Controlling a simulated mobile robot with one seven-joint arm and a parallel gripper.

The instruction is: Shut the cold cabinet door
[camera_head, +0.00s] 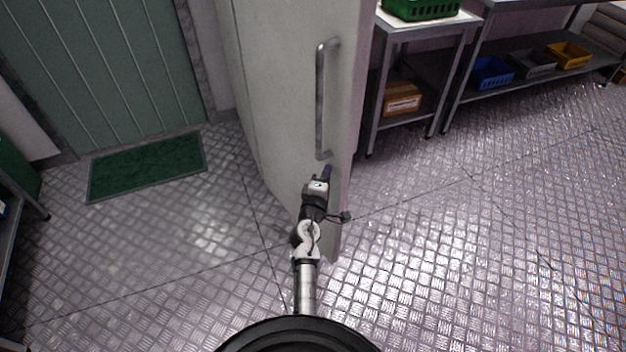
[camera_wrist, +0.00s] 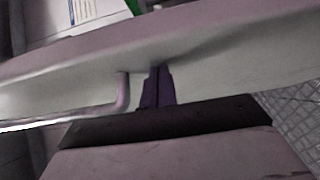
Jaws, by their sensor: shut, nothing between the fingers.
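The cold cabinet door (camera_head: 285,90) is a tall pale panel with a vertical metal bar handle (camera_head: 322,100). It appears to stand open, its free edge (camera_head: 352,110) towards the right; the cabinet's inside is not visible. My gripper (camera_head: 327,172) is shut and empty, just below the handle's lower end in the head view. In the wrist view, the dark fingers (camera_wrist: 157,86) are together and point at the door face (camera_wrist: 215,75), beside the bent end of the handle (camera_wrist: 122,92). The tips are at or very close to the face; I cannot tell if they touch.
A metal shelf table with a green crate (camera_head: 420,8) and a cardboard box (camera_head: 401,99) stands right of the door. Blue, grey and yellow bins sit on the shelf farther right. A green mat (camera_head: 147,166) lies at left. The tread-plate floor (camera_head: 470,250) at right is clear.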

